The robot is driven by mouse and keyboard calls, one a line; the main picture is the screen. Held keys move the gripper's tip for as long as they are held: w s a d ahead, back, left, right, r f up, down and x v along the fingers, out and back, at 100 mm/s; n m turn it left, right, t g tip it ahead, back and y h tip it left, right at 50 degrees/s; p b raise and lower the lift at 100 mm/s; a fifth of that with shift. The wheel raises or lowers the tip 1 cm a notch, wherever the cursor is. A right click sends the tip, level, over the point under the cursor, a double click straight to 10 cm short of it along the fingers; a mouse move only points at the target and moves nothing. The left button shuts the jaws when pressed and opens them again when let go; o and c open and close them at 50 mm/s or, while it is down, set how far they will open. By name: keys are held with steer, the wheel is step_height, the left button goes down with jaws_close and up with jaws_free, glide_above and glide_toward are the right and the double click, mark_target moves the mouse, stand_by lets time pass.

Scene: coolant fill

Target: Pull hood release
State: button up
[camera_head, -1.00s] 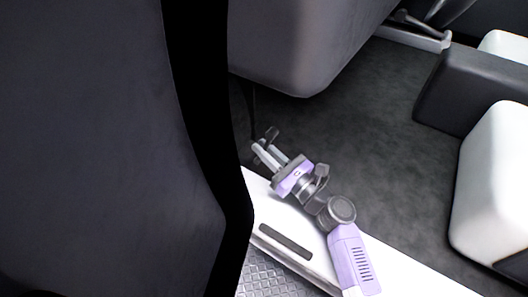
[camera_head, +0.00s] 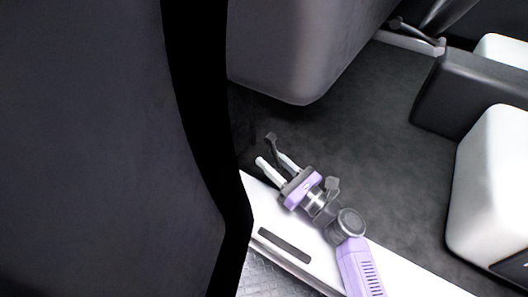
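My gripper (camera_head: 266,150) is low in the footwell opening, just above the white door sill. It points up and to the left, under the dark dashboard panel. Its two fingers are spread apart, and I see nothing between them. The hood release cannot be clearly made out. A faint thin dark shape (camera_head: 252,118) shows under the panel, just above and left of the fingertips, but I cannot tell if it is the release. The fingertips look apart from it.
The dark dashboard underside (camera_head: 300,75) hangs above my gripper. The open dark door (camera_head: 90,150) fills the left. The white sill (camera_head: 405,274) runs under my arm. Carpeted floor (camera_head: 385,150) is clear to the right, up to a white seat (camera_head: 493,190).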

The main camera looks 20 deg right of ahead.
steer(key=s, duration=0.1)
steer(key=s+d+f, duration=0.1)
steer(key=s+f, duration=0.1)
steer(key=s, duration=0.1)
steer(key=shift+s+d+p, duration=0.1)
steer(key=shift+d+p, duration=0.25)
steer(key=shift+p, duration=0.05)
steer(key=shift+r, duration=0.1)
steer(key=s+d+r+p, duration=0.3)
steer(key=s+r+p, duration=0.1)
steer(key=s, duration=0.3)
steer(key=shift+s+p, duration=0.25)
steer(key=shift+p, duration=0.35)
steer(key=shift+r, duration=0.15)
stand_by(0.8)
